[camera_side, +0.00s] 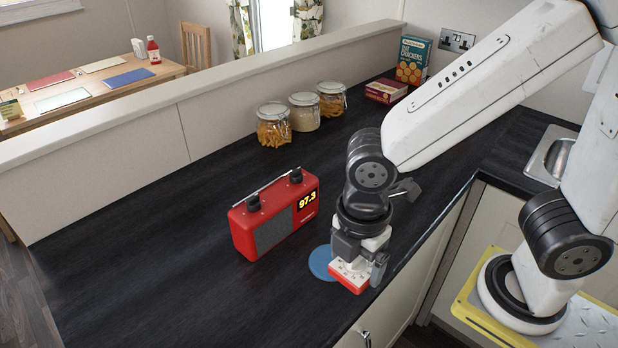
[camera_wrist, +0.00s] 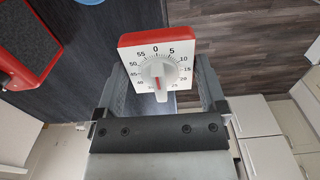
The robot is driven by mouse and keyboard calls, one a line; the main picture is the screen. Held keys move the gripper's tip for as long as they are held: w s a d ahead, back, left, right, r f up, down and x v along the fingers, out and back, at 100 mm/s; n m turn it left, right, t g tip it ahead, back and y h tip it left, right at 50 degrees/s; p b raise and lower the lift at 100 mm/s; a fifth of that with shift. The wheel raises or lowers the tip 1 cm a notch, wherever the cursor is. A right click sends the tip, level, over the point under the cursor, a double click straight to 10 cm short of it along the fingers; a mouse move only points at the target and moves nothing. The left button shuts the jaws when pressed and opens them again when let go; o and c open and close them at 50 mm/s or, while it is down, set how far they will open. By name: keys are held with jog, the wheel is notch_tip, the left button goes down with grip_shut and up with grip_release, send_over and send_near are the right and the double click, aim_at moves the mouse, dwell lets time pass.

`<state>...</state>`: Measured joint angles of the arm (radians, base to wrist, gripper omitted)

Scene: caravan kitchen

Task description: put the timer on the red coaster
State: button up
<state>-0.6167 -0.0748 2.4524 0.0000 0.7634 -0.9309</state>
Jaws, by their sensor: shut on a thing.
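My gripper (camera_side: 361,262) is shut on the timer (camera_side: 349,274), a red box with a white dial face. In the wrist view, the timer (camera_wrist: 155,60) sits between the two fingers of my gripper (camera_wrist: 160,88), its numbered face towards the camera. The timer is over the worktop near its front edge; whether it touches the surface I cannot tell. A blue coaster (camera_side: 321,263) lies just left of and partly behind the timer. Its edge shows at the top of the wrist view (camera_wrist: 89,1). I see no red coaster in either view.
A red radio (camera_side: 274,214) stands left of my gripper on the dark worktop (camera_side: 150,250). Several glass jars (camera_side: 304,112) and boxes, including crackers (camera_side: 412,60), stand along the back. The worktop's left part is clear.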

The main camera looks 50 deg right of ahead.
jog(key=w+d+f+m, duration=0.2)
jog(key=w+d+m, duration=0.2)
jog(key=d, duration=0.5)
jog(key=w+d+f+m, duration=0.1)
jog(key=w+d+m, duration=0.3)
jog(key=w+d, duration=0.3)
jog(key=d, duration=0.2)
jog(key=shift+d+f+m, duration=0.3)
jog(key=shift+f+m, duration=0.05)
jog(key=shift+m, duration=0.05)
jog(key=shift+f, duration=0.1)
jog(key=shift+f, duration=2.1)
jog(key=shift+f, duration=1.8)
jog(key=shift+f, duration=0.1)
